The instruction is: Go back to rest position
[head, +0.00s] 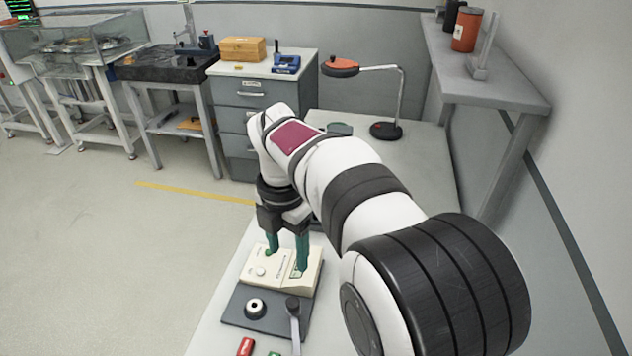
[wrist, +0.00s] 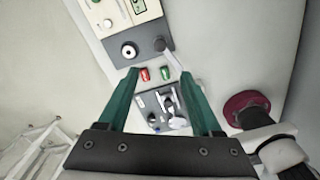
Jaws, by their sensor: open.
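My gripper (head: 287,248) has two green fingers and points down over the cream-coloured control box (head: 264,265) on the bench. In the wrist view my gripper (wrist: 165,88) is open, with a wide gap and nothing between the fingertips. A red button (wrist: 145,74) and a green button (wrist: 165,72) show near the fingertips in that view. A dark panel with a round white-rimmed knob (head: 255,307) and a lever (head: 293,312) lies in front of the box. My arm hides part of the bench.
A lamp (head: 386,130) with a red head stands at the back of the bench. A grey shelf (head: 490,85) holding an orange canister (head: 466,30) is on the right wall. A drawer cabinet (head: 250,95) stands behind. The floor at left is clear.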

